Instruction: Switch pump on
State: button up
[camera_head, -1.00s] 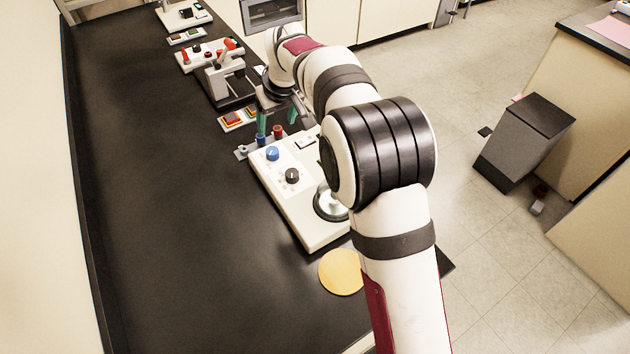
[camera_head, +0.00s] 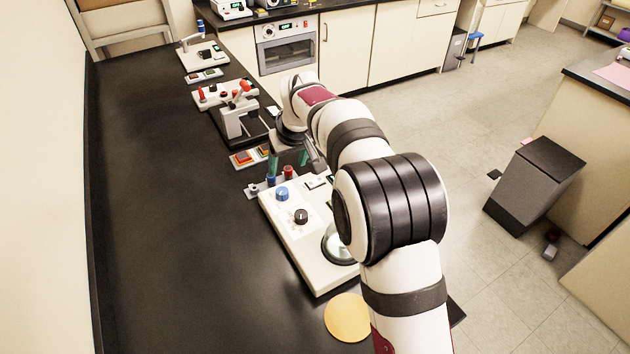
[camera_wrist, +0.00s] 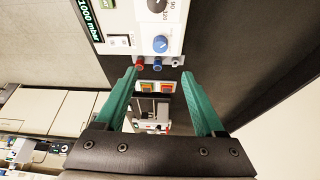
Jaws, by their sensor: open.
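A cream pump control unit (camera_head: 290,235) stands at the bench's right edge, with a blue knob (camera_head: 281,194), a black knob (camera_head: 301,216) and a small light rocker switch (camera_head: 317,181). In the wrist view the switch (camera_wrist: 120,41) lies beside the blue knob (camera_wrist: 160,44), near a green display (camera_wrist: 84,12) reading 1000 mbar. My gripper (camera_wrist: 160,75) is open and empty, its green fingers apart. In the head view my gripper (camera_head: 287,165) is just beyond the unit's far end, partly hidden by my arm. The switch's position cannot be told.
Beyond lie a small box with red and orange buttons (camera_head: 250,157) and a grey stand instrument (camera_head: 240,122). A yellow disc (camera_head: 348,318) lies nearer. The bench's left side (camera_head: 160,220) is clear.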

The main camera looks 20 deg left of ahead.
jog(key=shift+c, duration=1.1)
jog(key=shift+f+n+y, duration=0.3)
jog(key=shift+y, duration=0.1)
jog(key=shift+c, duration=1.2)
jog(key=w+d+t+y, duration=0.1)
jog(key=d, duration=0.1)
jog(key=w+d+f+n+y, duration=0.1)
jog(key=w, duration=0.1)
jog(key=shift+w+d+f+t, duration=0.15)
jog(key=shift+w+d+t, duration=0.15)
jog(key=shift+d+t, duration=0.1)
grip_shut()
jog(key=shift+t, duration=0.9)
jog(key=d, duration=0.1)
jog(key=w+d, duration=0.1)
jog(key=d, duration=0.1)
jog(key=w+d+f, duration=0.1)
jog(key=d, duration=0.1)
jog(key=shift+w+d, duration=0.1)
